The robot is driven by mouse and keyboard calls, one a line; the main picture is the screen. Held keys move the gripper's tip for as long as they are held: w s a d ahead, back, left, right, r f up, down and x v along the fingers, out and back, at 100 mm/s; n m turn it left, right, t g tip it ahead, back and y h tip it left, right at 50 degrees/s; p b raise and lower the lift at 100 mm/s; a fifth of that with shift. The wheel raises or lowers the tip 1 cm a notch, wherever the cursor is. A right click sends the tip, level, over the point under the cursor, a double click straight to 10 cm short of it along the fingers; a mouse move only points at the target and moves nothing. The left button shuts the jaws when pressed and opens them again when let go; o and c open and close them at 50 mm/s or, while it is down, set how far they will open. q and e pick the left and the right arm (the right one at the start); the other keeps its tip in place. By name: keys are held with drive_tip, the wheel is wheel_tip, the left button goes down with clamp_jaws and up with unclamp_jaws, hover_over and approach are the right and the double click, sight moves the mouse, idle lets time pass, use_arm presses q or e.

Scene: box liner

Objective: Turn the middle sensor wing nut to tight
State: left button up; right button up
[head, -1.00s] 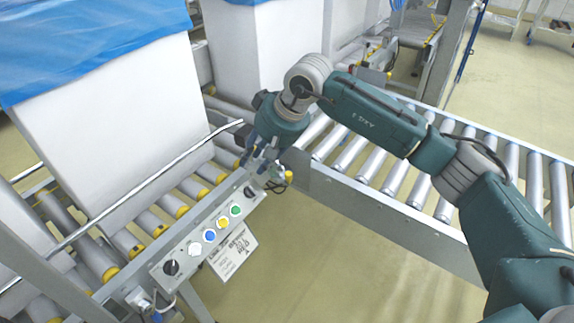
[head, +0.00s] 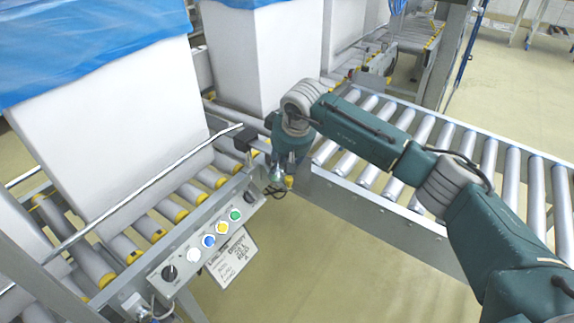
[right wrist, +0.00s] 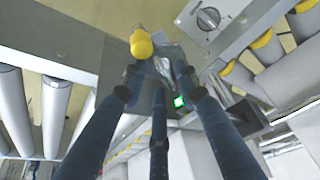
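My right gripper (head: 284,172) points down over the sensor bracket at the end of the control panel in the head view. In the right wrist view its three dark fingers (right wrist: 159,76) are spread around a small silver piece (right wrist: 164,66) that looks like a wing nut. Its wing angle is hard to make out, and I cannot tell whether the fingers touch it. A green light (right wrist: 179,101) glows beside the fingers. My left gripper is not in view.
The control panel (head: 200,240) with several coloured buttons and black knobs lies left of the gripper. A roller conveyor (head: 440,150) runs to the right. A white box with blue liner (head: 110,130) stands at left. A metal rail (head: 150,185) crosses before it.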

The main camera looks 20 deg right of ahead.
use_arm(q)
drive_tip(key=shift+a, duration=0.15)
use_arm(e)
drive_tip(key=shift+f, duration=0.1)
clamp_jaws()
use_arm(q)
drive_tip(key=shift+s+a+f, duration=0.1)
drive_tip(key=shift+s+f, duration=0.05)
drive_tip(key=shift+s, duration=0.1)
use_arm(e)
drive_tip(key=shift+a+m+h, duration=0.1)
drive_tip(key=shift+m+h, duration=0.2)
drive_tip(key=shift+m, duration=0.5)
unclamp_jaws()
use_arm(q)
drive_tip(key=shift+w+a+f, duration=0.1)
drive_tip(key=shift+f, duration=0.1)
